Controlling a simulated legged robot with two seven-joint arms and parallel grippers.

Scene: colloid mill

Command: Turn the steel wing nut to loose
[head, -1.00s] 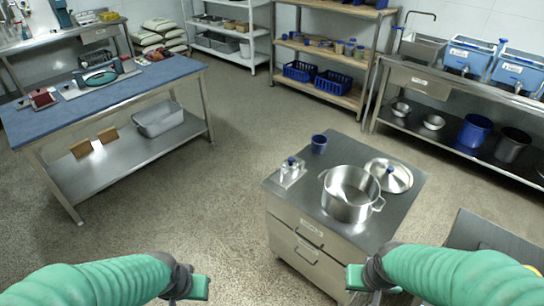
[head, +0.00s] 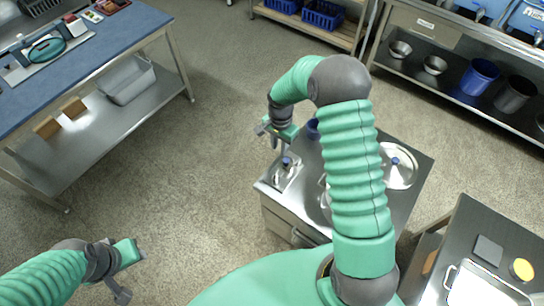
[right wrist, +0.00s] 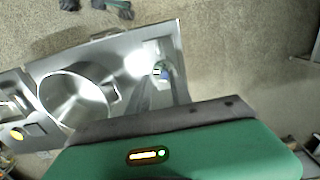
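A small steel fixture with a blue top (head: 287,163) stands at the left edge of the steel cabinet top. It also shows in the right wrist view (right wrist: 163,70). A wing nut is too small to make out on it. My right gripper (head: 279,147) points down just above and behind the fixture. In the right wrist view its fingers look spread, with the fixture beyond them. I see no contact. My left gripper (head: 118,284) is low at the left, over the floor, far from the cabinet; its finger opening is unclear.
A steel pot (right wrist: 78,95) stands on the cabinet, mostly hidden by my right arm in the head view. A side table (head: 463,225) stands at right. Floor at left is clear.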

